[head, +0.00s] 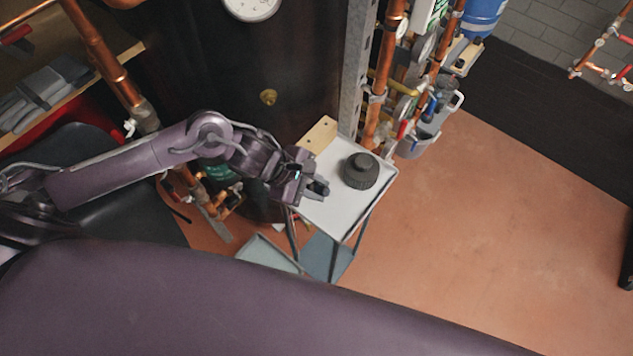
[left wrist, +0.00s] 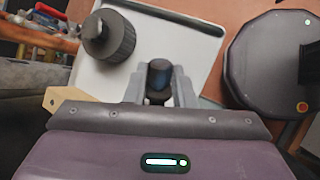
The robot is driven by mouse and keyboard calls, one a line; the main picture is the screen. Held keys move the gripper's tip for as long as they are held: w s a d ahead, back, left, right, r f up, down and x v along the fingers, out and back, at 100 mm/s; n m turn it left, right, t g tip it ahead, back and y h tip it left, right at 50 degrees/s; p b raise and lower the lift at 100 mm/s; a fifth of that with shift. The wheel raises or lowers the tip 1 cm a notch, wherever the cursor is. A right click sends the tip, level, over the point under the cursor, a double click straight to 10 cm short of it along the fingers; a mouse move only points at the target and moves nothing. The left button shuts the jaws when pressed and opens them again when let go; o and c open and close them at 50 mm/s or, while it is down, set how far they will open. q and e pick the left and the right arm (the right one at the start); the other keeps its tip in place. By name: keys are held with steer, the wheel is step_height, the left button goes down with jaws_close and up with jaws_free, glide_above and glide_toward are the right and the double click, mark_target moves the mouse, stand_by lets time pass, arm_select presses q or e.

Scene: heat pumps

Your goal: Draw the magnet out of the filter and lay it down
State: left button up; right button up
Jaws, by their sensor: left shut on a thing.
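My left gripper (head: 317,188) reaches in over the left side of a small white-topped trolley (head: 328,212). In the left wrist view its two grey fingers (left wrist: 161,88) are shut on a dark, round-topped cylinder, which looks like the magnet (left wrist: 159,72). Most of its length is hidden by the fingers and wrist, so I cannot tell whether it touches the top. A black ribbed round cap (head: 360,171) stands on the trolley top, right of the gripper; it also shows in the left wrist view (left wrist: 108,36). I cannot make out the filter for certain. My right gripper is not in view.
A wooden block (head: 318,133) lies at the trolley's back corner. Copper pipes with valves (head: 380,75) and a grey bucket (head: 412,146) stand behind it. A dark tank (head: 260,60) is at the back left. The floor (head: 480,220) at right is clear.

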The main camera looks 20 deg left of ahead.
arm_select(q)
steer(key=shift+f, duration=0.2)
steer(key=o, duration=1)
step_height(320, 180, up, 11)
steer(key=p, duration=0.5)
stand_by(0.3)
stand_by(0.4)
